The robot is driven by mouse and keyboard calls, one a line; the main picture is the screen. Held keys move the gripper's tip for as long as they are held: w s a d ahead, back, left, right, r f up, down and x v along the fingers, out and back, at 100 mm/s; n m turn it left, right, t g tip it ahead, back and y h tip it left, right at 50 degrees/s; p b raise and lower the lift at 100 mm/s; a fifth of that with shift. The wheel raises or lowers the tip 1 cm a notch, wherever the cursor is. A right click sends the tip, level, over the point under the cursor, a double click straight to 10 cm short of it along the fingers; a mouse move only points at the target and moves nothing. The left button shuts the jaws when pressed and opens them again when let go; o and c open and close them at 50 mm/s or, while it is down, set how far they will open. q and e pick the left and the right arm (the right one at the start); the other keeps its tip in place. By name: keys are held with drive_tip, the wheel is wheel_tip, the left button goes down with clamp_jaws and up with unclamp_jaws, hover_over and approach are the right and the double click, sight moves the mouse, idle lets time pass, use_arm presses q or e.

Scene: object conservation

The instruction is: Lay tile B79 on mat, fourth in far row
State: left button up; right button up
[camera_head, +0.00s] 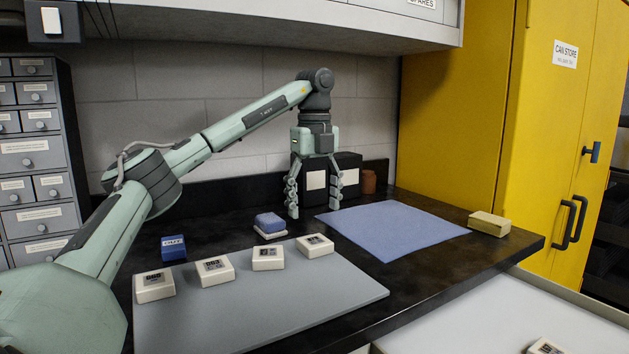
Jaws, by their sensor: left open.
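The grey mat (270,305) lies on the black worktop. Several white tiles with dark printed labels stand in a line along its far edge. From left to right these include a first tile (154,286), a second tile (214,270), a third tile (268,258) and a rightmost tile (315,245). Their labels are too small to read surely, so I cannot tell which is B79. My left gripper (314,211) points down, open and empty, beyond the rightmost tile and apart from it. My right gripper is not in view.
A blue cloth (390,228) lies right of the gripper. A blue sponge (269,222), a blue box (174,247) and a tan block (489,223) stand around the mat. Dark boxes (347,168) stand behind the gripper. Another white tile (545,347) lies in a pale tray (500,318) at lower right.

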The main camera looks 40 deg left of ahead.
use_arm(q)
wheel_tip(320, 180, up, 5)
drive_tip(key=shift+r, duration=0.15)
